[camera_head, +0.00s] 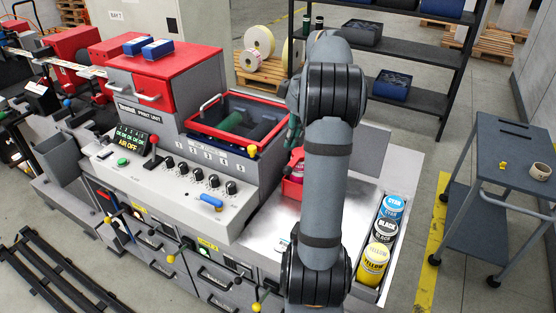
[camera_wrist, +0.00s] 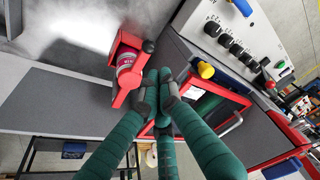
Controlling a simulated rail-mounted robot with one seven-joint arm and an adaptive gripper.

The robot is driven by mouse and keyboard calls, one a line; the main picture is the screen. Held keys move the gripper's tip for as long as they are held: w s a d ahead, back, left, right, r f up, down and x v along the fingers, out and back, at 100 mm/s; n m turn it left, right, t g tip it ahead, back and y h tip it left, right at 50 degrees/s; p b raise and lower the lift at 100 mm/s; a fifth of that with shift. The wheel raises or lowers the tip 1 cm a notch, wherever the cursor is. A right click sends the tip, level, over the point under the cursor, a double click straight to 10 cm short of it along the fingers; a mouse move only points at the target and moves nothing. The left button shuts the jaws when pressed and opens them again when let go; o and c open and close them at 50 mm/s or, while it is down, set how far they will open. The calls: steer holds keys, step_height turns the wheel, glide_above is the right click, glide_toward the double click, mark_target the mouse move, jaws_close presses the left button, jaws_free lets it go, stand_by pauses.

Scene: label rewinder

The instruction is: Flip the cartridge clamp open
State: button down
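The red cartridge clamp (camera_wrist: 116,60) stands on the grey deck, with a magenta-labelled cartridge (camera_wrist: 127,62) in it and a black ball knob (camera_wrist: 149,46) at one corner. In the head view the clamp (camera_head: 291,188) is partly hidden behind my arm. My gripper (camera_wrist: 160,88) has green fingers with grey tips. The tips are drawn together, with nothing seen between them. In the wrist view they appear just right of the clamp and below the black knob; I see no clear contact. In the head view my arm hides most of the gripper.
A yellow knob (camera_wrist: 206,70) sits by the corner of the red-framed bin (camera_head: 238,124). Cyan, black and yellow cans (camera_head: 374,262) stand in a tray at the deck's right. The control panel (camera_head: 172,180) has several knobs. A grey cart (camera_head: 512,150) stands at the right.

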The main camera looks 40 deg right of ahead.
steer(key=w+a+f+n+p, duration=0.1)
steer(key=w+f, duration=0.2)
steer(key=f, duration=0.6)
steer(key=shift+w+f, duration=0.4)
steer(key=shift+s, duration=0.1)
stand_by(0.4)
